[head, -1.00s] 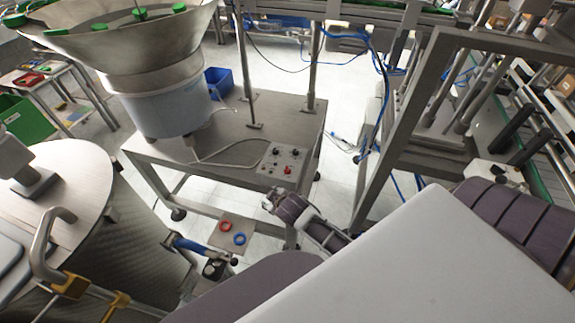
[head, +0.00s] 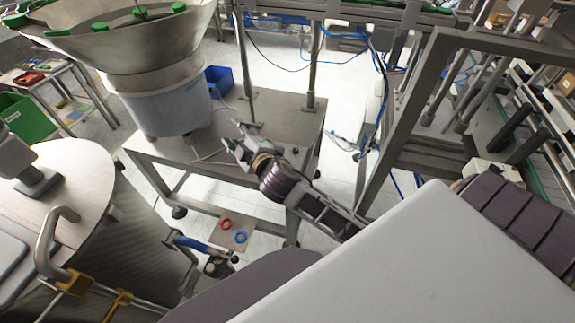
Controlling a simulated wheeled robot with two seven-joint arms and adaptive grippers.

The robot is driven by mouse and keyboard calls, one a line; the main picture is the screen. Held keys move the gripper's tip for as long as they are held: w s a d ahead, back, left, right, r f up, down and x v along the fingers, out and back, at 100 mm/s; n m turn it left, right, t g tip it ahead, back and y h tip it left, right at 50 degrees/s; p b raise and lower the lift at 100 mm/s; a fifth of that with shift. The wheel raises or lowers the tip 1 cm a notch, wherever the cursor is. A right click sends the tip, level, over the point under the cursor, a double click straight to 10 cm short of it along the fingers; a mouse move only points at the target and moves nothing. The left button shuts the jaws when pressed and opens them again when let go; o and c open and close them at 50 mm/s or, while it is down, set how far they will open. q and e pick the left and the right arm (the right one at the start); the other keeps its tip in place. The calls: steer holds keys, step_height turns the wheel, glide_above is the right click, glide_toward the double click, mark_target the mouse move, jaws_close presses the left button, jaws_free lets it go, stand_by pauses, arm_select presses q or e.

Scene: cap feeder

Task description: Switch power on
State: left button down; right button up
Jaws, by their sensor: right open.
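The cap feeder is a steel bowl (head: 150,45) with green caps in it, on a pale round base (head: 165,105) standing on a steel table (head: 228,112). The feeder's control panel, with its knobs and red button, lies at the table's front right corner. My right arm and gripper now cover most of the panel, so the power switch cannot be made out. My right gripper (head: 236,137) is open and empty, its fingers pointing up and left over the tabletop. Whether it touches anything is unclear.
A steel frame (head: 400,110) with conveyor parts stands to the right. A round steel vessel (head: 75,185) with a handle is at the left. A small plate with a red ring (head: 226,224) and a blue ring (head: 241,237) sits below the table. Blue cables hang behind.

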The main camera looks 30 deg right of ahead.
steer(key=a+r+n+y, duration=1)
steer(key=a+n+y, duration=0.2)
steer(key=n, duration=0.4)
steer(key=s+a+f+n+g+y, duration=0.2)
steer(key=a+n+g+y, duration=0.3)
steer(key=n, duration=0.5)
steer(key=d+f+n+g+h, duration=0.3)
steer(key=f+n+g, duration=0.2)
steer(key=f, duration=0.2)
steer(key=d+f+n+g+h, duration=0.3)
steer(key=f+n+g+h, duration=0.1)
steer(key=f+n+g, duration=0.15)
steer(key=d+f+h, duration=0.1)
steer(key=d+h, duration=0.2)
steer(key=d, duration=0.6)
steer(key=d+f+n+g+h, duration=0.1)
steer(key=d+h, duration=0.3)
steer(key=d, duration=0.5)
steer(key=w+d+f+n+h, duration=0.1)
steer(key=d+f+h, duration=0.2)
steer(key=d, duration=0.6)
steer(key=shift+d+h, duration=0.25)
steer(key=shift+h, duration=0.15)
steer(key=shift+f+g, duration=0.1)
steer(key=shift+g, duration=0.15)
